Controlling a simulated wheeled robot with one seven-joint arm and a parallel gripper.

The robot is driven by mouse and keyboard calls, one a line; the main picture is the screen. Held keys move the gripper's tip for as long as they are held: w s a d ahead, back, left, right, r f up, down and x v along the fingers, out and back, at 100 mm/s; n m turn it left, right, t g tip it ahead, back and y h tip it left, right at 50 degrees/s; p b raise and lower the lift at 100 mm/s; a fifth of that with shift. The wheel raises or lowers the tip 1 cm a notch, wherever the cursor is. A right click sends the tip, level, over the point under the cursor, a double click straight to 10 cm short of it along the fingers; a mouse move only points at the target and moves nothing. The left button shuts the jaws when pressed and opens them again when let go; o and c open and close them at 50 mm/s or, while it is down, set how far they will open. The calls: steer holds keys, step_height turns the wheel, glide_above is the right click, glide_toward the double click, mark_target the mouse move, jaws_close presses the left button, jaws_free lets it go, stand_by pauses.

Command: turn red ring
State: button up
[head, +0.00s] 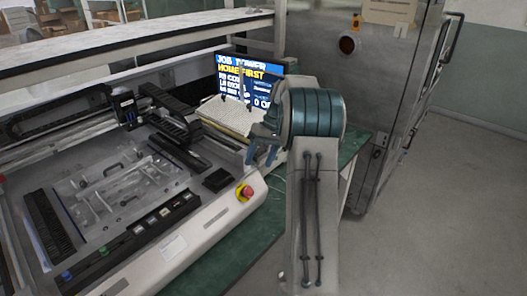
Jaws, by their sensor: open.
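A red round knob (246,191) with a yellow base sits on the front right corner of the white machine. It is the clearest red round part in view, and I cannot make out a separate ring on it. My gripper (262,157) has two blue-grey fingers pointing down. It is open, with nothing seen between the fingers. In the picture it is above and slightly right of the red knob, apart from it. My arm covers part of the green table behind it.
The white machine (172,250) fills the left, with a row of small buttons (135,229) along its front. A screen (233,72) and a keyboard (228,114) are behind my gripper. Floor at right is clear.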

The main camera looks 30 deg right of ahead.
steer(key=shift+v, duration=1.6)
steer(key=shift+a, duration=0.1)
steer(key=s+a+r+h, duration=0.2)
steer(key=s+a+r, duration=0.1)
steer(key=s+a, duration=0.3)
steer(key=s+a+r+h, duration=0.1)
steer(key=s+a+r, duration=0.25)
steer(key=a, duration=0.45)
steer(key=s+a+f+t+h, duration=0.1)
steer(key=s+a, duration=0.3)
steer(key=s, duration=0.5)
steer(key=s+a+f+t+h, duration=0.1)
steer(key=s+a+f+t, duration=0.1)
steer(key=s, duration=0.7)
steer(key=shift+a+f+t, duration=0.3)
steer(key=shift+a+f, duration=0.5)
steer(key=shift+a, duration=0.2)
